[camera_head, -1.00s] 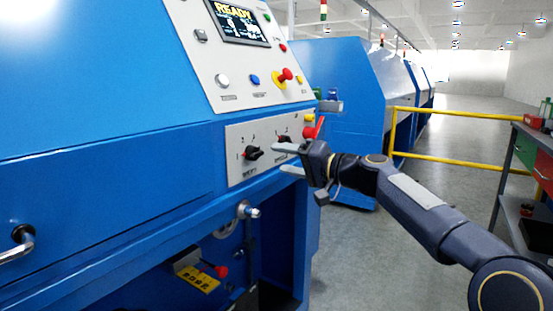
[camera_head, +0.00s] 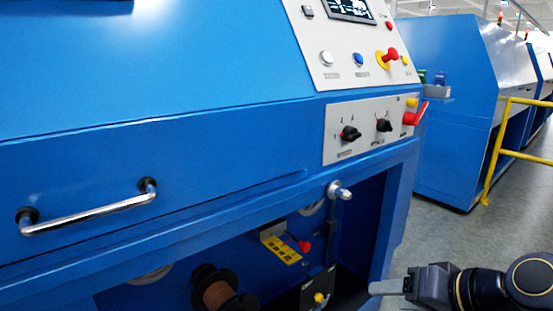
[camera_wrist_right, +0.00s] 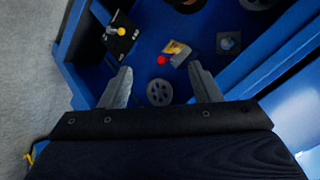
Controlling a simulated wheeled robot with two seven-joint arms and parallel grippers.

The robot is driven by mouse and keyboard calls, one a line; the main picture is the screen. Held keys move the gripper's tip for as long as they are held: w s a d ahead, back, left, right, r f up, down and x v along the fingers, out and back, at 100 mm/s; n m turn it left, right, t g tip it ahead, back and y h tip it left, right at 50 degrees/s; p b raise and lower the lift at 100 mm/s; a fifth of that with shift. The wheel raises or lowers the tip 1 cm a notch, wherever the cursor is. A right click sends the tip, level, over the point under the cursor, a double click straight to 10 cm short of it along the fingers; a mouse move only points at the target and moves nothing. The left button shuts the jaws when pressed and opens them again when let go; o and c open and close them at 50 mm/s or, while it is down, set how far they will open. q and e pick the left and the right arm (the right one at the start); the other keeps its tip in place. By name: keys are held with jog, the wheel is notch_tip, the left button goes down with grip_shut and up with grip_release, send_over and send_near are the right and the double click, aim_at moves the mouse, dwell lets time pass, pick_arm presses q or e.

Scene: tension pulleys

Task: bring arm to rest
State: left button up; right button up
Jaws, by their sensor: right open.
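My right gripper (camera_head: 388,287) is at the lower right of the head view, in front of the blue machine's (camera_head: 150,100) open lower bay, and holds nothing. In the right wrist view its two fingers (camera_wrist_right: 165,88) stand apart, with the bay's inside visible beyond them. A grey pulley wheel (camera_wrist_right: 160,92) shows between the fingers, farther off. My left gripper is not in view.
The machine carries a control panel with two black knobs (camera_head: 350,133) and a red lever (camera_head: 415,115). A metal handle (camera_head: 90,213) sticks out at the left. A yellow railing (camera_head: 495,150) stands at the right. Grey floor (camera_head: 440,230) is clear beside the machine.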

jog(key=s+f+g+h, duration=0.2)
jog(key=s+f, duration=1.1)
jog(key=s, duration=0.1)
notch_tip(320, 180, up, 35)
jog(key=p, duration=3.6)
jog(key=shift+d+r+n, duration=0.2)
jog(key=shift+n, duration=0.1)
